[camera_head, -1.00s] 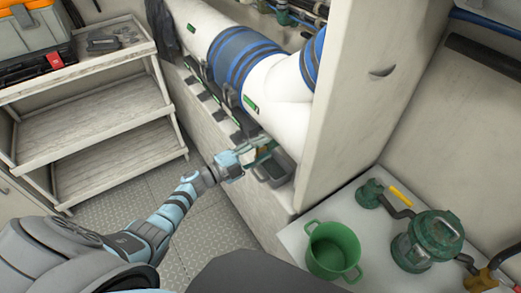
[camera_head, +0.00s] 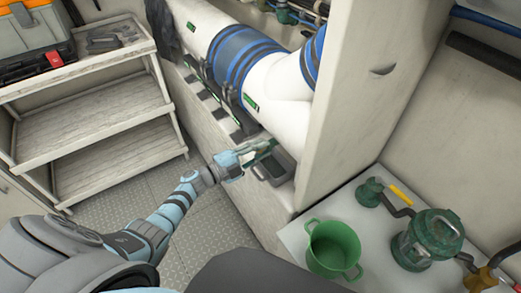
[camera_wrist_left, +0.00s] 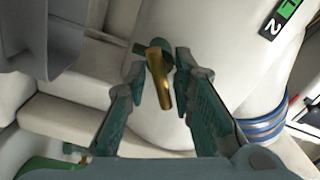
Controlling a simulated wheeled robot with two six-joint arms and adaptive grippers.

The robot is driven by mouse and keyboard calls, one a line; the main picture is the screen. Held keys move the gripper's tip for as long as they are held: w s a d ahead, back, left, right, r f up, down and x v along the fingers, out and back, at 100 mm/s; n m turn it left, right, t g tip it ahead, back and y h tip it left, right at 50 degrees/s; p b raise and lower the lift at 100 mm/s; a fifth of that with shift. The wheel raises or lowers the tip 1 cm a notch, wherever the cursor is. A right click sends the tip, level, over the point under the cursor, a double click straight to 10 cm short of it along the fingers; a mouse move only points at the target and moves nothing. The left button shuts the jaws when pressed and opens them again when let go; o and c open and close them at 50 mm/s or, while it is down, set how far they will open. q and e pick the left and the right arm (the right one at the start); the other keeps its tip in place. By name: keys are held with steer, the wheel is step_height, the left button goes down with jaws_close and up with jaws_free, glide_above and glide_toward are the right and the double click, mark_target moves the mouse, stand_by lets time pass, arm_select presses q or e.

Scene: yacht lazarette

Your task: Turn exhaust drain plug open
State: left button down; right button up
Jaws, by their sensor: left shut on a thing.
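The exhaust drain plug (camera_wrist_left: 160,80) shows in the left wrist view as a brass lever on a dark green fitting, under the white exhaust pipe (camera_wrist_left: 195,55). Its lever lies between the two teal fingers of my left gripper (camera_wrist_left: 161,68), which is shut on it. In the head view my left gripper (camera_head: 262,150) reaches in at the low end of the white pipe (camera_head: 275,85) with blue bands. The plug is too small and covered to make out there. My right gripper is not in view.
A grey open box (camera_head: 275,168) sits close beside my left gripper on the ledge. A white wall panel (camera_head: 345,110) stands to the right. A green pot (camera_head: 333,250) and a green pump (camera_head: 428,240) rest on the right bench. Shelves (camera_head: 110,100) stand left.

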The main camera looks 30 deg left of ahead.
arm_select(q)
steer(key=c, duration=1.6)
jaws_free()
steer(key=shift+a+f, duration=0.1)
steer(key=shift+f, duration=0.3)
steer(key=o, duration=0.7)
steer(key=shift+w+a+f, duration=0.1)
steer(key=shift+w, duration=0.25)
steer(key=shift+s, duration=0.1)
steer(key=shift+s+r, duration=0.15)
steer(key=shift+r, duration=0.05)
steer(key=v, duration=1.1)
steer(key=shift+s+a, duration=0.2)
steer(key=shift+s, duration=0.2)
steer(key=shift+f, duration=0.1)
steer(key=shift+c, duration=0.2)
